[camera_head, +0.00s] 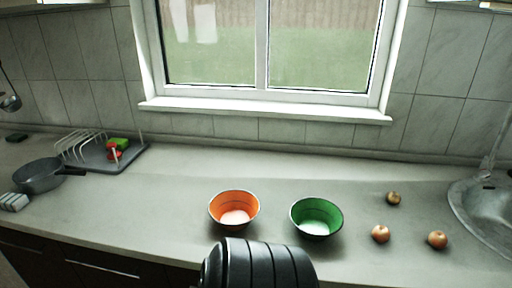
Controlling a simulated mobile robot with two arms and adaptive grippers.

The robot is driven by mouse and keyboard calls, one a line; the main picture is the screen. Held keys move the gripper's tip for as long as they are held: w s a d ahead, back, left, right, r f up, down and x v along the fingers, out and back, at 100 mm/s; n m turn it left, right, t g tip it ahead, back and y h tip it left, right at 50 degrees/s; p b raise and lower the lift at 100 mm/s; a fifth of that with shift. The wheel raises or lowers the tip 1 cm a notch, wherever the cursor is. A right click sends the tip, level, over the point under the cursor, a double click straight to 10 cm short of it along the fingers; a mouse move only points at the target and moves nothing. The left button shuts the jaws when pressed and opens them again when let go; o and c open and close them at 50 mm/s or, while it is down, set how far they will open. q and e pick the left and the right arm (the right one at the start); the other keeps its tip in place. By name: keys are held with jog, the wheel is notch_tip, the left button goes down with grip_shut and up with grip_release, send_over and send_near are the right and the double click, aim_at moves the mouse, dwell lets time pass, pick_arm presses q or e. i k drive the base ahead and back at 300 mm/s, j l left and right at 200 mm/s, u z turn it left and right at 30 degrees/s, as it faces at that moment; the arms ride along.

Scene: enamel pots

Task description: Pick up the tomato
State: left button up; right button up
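I see no clear tomato. Three small round brownish-orange things that look like onions lie on the counter at the right: one at the back (393,198), one front left (380,233) and one front right (437,240). They lie apart from each other, left of the sink. An orange bowl (234,211) stands near the middle front, with a green bowl (317,218) to its right. Both look empty. Neither of my grippers shows clearly. A dark ribbed part at the bottom middle looks like part of my own arm.
At the left are a grey pan (46,176), a dish rack on a dark tray (130,158) with small red and green items (116,147), and a pale ribbed thing (14,202). A metal sink (482,208) is at the far right. The counter behind the bowls is clear.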

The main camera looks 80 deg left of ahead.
aim_at(382, 235)
jog(key=j+u, duration=0.15)
jog(key=u, duration=2.35)
